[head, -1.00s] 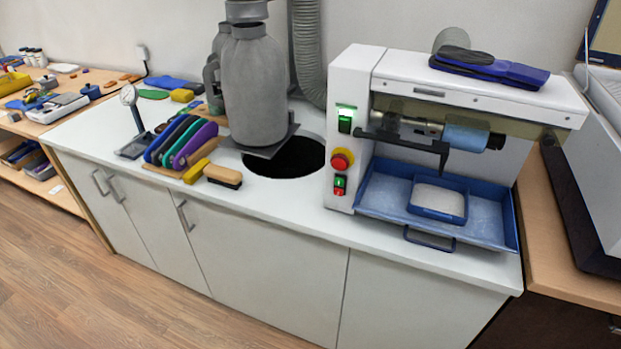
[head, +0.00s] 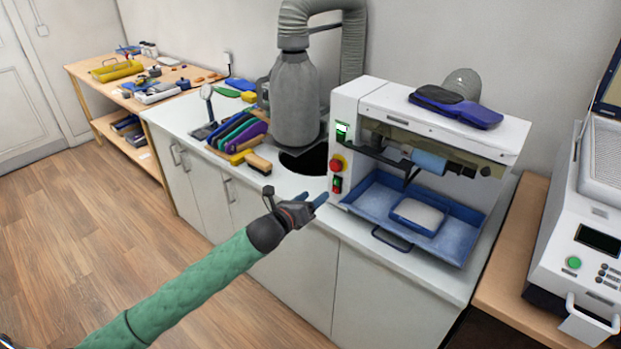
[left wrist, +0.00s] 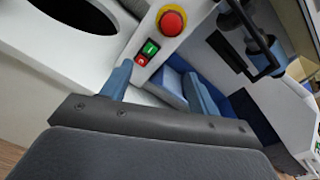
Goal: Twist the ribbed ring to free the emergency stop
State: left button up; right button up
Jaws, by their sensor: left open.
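The emergency stop (head: 337,163) is a red button with a yellow base on the left front of the white sanding machine (head: 345,105). In the left wrist view the red emergency stop (left wrist: 172,22) sits at the top, beyond my fingertips; ribbing cannot be made out. My left gripper (head: 318,198) is in front of the machine, below and a little left of the button, apart from it. In the left wrist view its two blue fingers (left wrist: 157,80) stand apart with nothing between them. My right gripper is not in view.
Green and red switches (head: 337,184) sit just below the stop. A blue tray (head: 452,250) lies under the roller to the right. A round dark hole (head: 300,162) and a grey canister (head: 294,100) are to the left. The floor in front is clear.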

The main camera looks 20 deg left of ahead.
aim_at(333, 168)
pick_arm(q)
jog(key=w+r+m, duration=0.1)
jog(key=w, duration=0.1)
jog(key=w+r+m, duration=0.1)
jog(key=w, duration=0.2)
jog(key=w+d+r, duration=0.1)
jog(key=w, duration=0.1)
jog(key=shift+w+r+m+t+h, duration=0.15)
jog(key=shift+m+t+h, duration=0.15)
jog(key=shift+m+h, duration=0.1)
jog(key=shift+w+d, duration=0.2)
jog(key=shift+w, duration=0.2)
jog(key=shift+w+d, duration=0.25)
jog(key=shift+w, duration=0.4)
jog(key=shift+w+d, duration=0.25)
jog(key=shift+w, duration=0.55)
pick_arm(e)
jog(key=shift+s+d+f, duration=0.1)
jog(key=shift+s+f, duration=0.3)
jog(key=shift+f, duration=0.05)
